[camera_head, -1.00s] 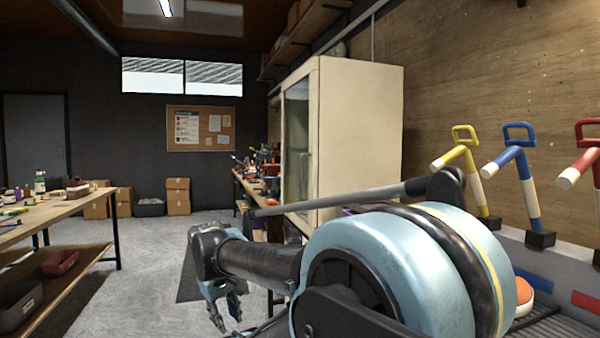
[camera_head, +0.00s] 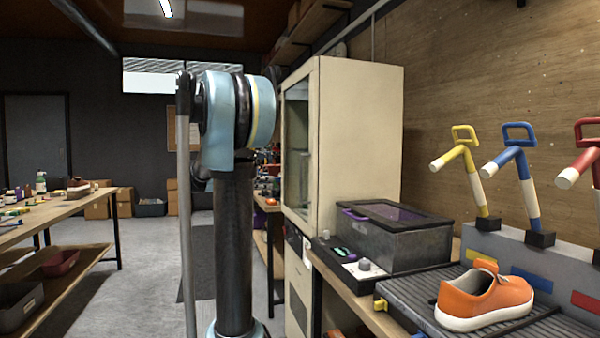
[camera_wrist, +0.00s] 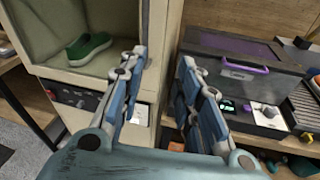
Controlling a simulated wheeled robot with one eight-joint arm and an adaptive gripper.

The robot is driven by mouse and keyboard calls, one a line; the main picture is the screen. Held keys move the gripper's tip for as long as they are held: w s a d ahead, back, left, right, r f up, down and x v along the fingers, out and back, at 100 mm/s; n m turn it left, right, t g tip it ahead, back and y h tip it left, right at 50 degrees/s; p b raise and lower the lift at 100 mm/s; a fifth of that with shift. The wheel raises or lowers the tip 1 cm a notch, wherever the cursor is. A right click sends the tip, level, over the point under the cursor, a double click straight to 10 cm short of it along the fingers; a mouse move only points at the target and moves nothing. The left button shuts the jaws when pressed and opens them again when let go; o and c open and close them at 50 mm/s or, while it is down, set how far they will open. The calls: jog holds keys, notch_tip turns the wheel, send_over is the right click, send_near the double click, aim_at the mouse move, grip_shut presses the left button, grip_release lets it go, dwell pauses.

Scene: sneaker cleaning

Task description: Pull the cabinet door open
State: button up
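The tall cream cabinet (camera_head: 360,130) stands right of centre in the head view. Its glazed door (camera_head: 298,150) faces left and looks closed there. In the wrist view the cabinet (camera_wrist: 172,25) fills the upper left, and a green shoe (camera_wrist: 88,47) shows inside it. A slim grey upright bar, perhaps the door handle (camera_wrist: 145,18), shows near the cabinet's right front edge, just beyond the left finger. My gripper (camera_wrist: 160,62) is open and empty, its two fingers apart in front of the cabinet's right edge. In the head view my arm hides the gripper.
A dark bin with a purple handle (camera_head: 395,240) and a control box (camera_head: 362,270) stand on the bench right of the cabinet. An orange sneaker (camera_head: 484,300) sits on a ribbed mat nearby. A workbench (camera_head: 85,210) stands at left. Grey floor (camera_head: 150,260) is clear between.

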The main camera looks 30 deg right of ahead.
jog(key=w+d+r+n+h, duration=0.1)
jog(key=w+r+n+h, duration=0.1)
jog(key=w+r, duration=0.15)
jog(key=d, duration=1.7)
jog(key=shift+s+d, duration=0.15)
jog(key=shift+s, duration=0.25)
jog(key=shift+c, duration=0.2)
jog(key=shift+r, duration=0.1)
grip_shut()
